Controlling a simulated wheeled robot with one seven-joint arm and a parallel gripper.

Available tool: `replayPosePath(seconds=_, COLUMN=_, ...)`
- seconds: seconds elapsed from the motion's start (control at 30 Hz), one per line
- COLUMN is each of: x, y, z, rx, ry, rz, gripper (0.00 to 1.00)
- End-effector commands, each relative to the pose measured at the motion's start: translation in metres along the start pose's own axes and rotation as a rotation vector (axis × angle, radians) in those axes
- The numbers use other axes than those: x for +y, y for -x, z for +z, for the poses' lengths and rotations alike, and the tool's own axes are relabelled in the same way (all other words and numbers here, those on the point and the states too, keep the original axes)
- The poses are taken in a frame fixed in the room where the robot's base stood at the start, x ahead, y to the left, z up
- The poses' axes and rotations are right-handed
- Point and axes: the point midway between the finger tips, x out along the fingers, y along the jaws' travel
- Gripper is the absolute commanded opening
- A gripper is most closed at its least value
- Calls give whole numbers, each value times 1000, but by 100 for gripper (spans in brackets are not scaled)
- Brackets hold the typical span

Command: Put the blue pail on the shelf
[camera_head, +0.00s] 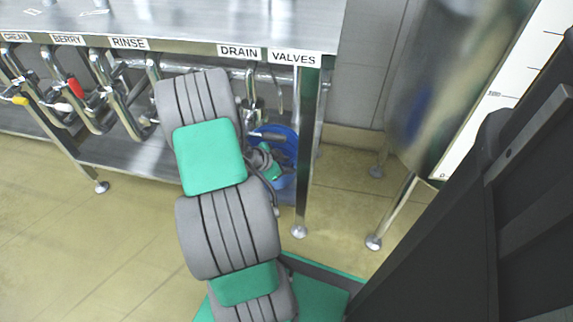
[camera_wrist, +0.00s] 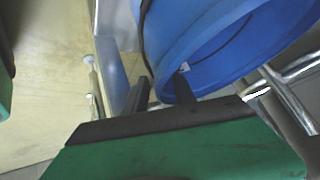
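The blue pail (camera_head: 289,145) is under the counter near the right end, partly hidden behind my arm and wrist in the head view. In the wrist view the pail (camera_wrist: 165,35) fills the top, with its mouth facing the camera at a slant. My gripper (camera_wrist: 162,85) is open at the near edge of the pail. The right finger overlaps the inside of the mouth and the left finger is outside, with the rim between them. A gap shows beside the left finger. Whether the right finger touches the pail I cannot tell. The fingers are hard to make out in the head view.
A steel counter (camera_head: 180,25) labelled CREAM, BERRY, RINSE and DRAIN VALVES stands over pipes and valve handles, with a low steel shelf (camera_head: 120,155) beneath. A counter leg (camera_head: 305,150) stands just right of the pail. Tiled floor (camera_head: 60,240) is clear at the left.

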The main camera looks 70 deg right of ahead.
Motion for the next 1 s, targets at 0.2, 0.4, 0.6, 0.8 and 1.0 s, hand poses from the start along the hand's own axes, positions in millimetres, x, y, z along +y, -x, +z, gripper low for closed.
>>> replayPosePath(seconds=0.2, x=-2, y=24, z=-2, rx=-1, ry=2, rz=-2, gripper=32)
replayPosePath(seconds=0.4, x=-3, y=77, z=-3, rx=-1, ry=2, rz=-5, gripper=32)
replayPosePath(seconds=0.6, x=-2, y=114, z=-2, rx=-1, ry=2, rz=-3, gripper=32)
replayPosePath(seconds=0.8, x=-2, y=125, z=3, rx=-11, ry=17, rz=-4, gripper=32)
replayPosePath(seconds=1.0, x=-19, y=240, z=74, rx=-279, ry=524, rz=-149, gripper=32)
